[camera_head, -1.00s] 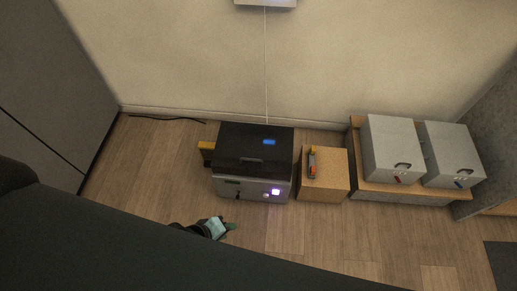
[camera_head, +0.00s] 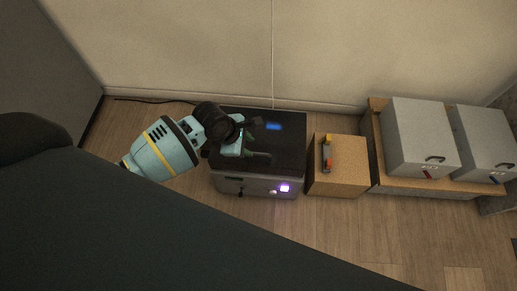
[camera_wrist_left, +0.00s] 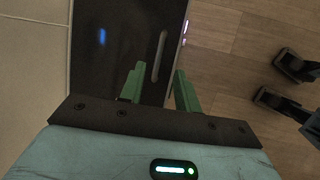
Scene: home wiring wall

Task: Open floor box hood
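The floor box (camera_head: 258,184) stands on the floor against the wall, grey with a black hood (camera_head: 284,147) that lies shut on top. The hood has a blue lit mark and a slot-like handle (camera_wrist_left: 160,56) near its front edge. My left gripper (camera_head: 252,138) is over the hood. In the left wrist view its two green fingers (camera_wrist_left: 158,88) are apart, one on each side of the handle's line, with nothing between them. I cannot tell whether they touch the hood. The right gripper is not clear in the head view; dark gripper-like parts (camera_wrist_left: 290,85) show at the right of the wrist view.
A wooden block (camera_head: 340,178) with an orange-and-yellow tool (camera_head: 326,155) stands right of the box. Two grey boxes with handles (camera_head: 418,135) sit on a wooden platform farther right. A black cable (camera_head: 150,100) lies by the wall. The floor in front is clear.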

